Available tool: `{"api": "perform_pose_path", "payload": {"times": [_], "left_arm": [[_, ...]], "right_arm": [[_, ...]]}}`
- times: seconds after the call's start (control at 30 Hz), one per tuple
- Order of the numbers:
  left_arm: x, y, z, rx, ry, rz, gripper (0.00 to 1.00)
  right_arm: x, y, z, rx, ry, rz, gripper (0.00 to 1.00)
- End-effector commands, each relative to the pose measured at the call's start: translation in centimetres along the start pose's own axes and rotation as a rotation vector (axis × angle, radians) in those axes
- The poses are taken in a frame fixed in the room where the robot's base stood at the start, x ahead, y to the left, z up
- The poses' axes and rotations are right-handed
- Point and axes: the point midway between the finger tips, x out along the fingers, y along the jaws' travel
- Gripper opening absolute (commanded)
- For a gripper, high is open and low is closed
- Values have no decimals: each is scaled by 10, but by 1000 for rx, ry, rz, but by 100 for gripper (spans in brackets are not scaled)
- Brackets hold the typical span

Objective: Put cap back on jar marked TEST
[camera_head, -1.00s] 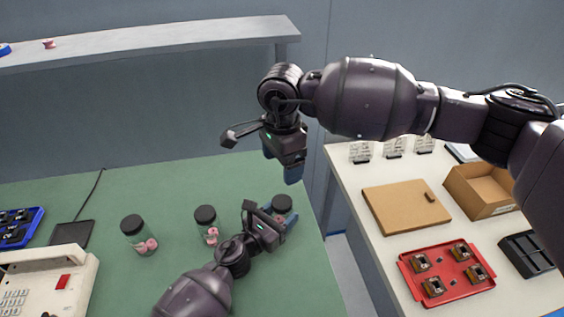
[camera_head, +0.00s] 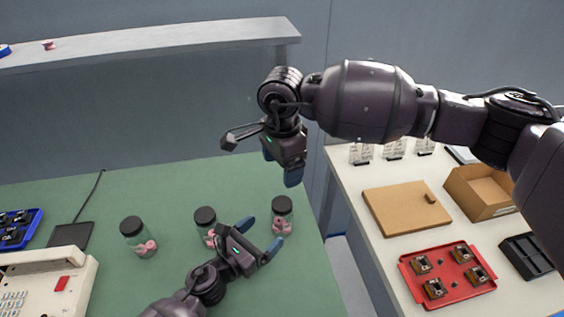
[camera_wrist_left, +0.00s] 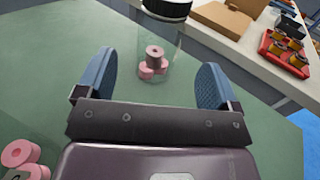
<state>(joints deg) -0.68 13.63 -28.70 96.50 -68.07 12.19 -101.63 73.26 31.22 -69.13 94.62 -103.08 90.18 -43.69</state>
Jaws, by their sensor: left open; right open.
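Three clear jars with black caps and pink spools inside stand upright on the green table: a left jar (camera_head: 142,246), a middle jar (camera_head: 205,229) and a right jar (camera_head: 282,224). A black cap (camera_head: 281,202) sits on the right jar. No TEST marking is readable on any jar. My left gripper (camera_head: 263,236) is open and empty, just left of and in front of the right jar. In the left wrist view the right jar (camera_wrist_left: 174,62) stands beyond the open fingers, its cap (camera_wrist_left: 167,8) at the top edge. My right gripper (camera_head: 280,168) is open and empty, above the table's back right.
A telephone (camera_head: 45,283), a blue tray (camera_head: 20,228) and a dark pad (camera_head: 72,235) lie at left. A grey shelf (camera_head: 150,42) runs along the wall. The white side table holds a wooden board (camera_head: 405,207), a cardboard box (camera_head: 480,190) and a red tray (camera_head: 447,275).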

Motion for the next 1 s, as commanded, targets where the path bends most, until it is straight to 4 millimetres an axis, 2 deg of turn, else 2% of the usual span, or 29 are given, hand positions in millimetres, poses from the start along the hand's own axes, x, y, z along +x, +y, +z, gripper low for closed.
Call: {"api": "perform_pose_path", "payload": {"times": [0.1,0.3,1.0], "left_arm": [[-19,0,-1,0,1,0,87],[-33,0,0,0,0,-1,87],[-35,0,0,0,0,-1,87]], "right_arm": [[4,0,0,0,-1,3,80],[6,0,0,0,-2,4,80],[6,0,0,0,-2,4,80]]}}
